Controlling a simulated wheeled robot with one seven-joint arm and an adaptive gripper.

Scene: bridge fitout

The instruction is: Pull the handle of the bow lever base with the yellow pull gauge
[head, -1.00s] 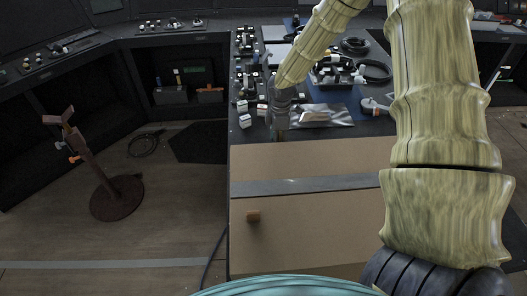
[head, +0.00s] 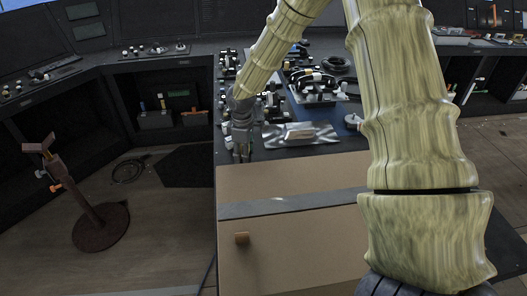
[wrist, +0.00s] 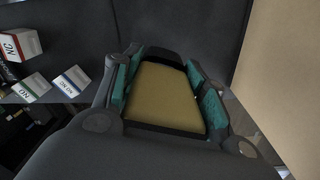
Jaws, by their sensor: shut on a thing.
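My gripper (head: 241,152) points down at the left front part of the dark worktop in the head view. In the wrist view its two teal-padded fingers (wrist: 168,84) are shut on a yellow block with black ends (wrist: 163,100), which looks like the yellow pull gauge. The gauge cannot be made out in the head view, where my gripper and wrist cover that spot. Several dark units with levers and knobs stand on the worktop behind my gripper. I cannot tell which is the bow lever base, and its handle is not clearly visible.
A silver sheet (head: 318,134) lies right of my gripper. Small white labelled blocks (wrist: 22,44) sit left of the fingers in the wrist view. A rusty stand (head: 100,228) is on the floor at left.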

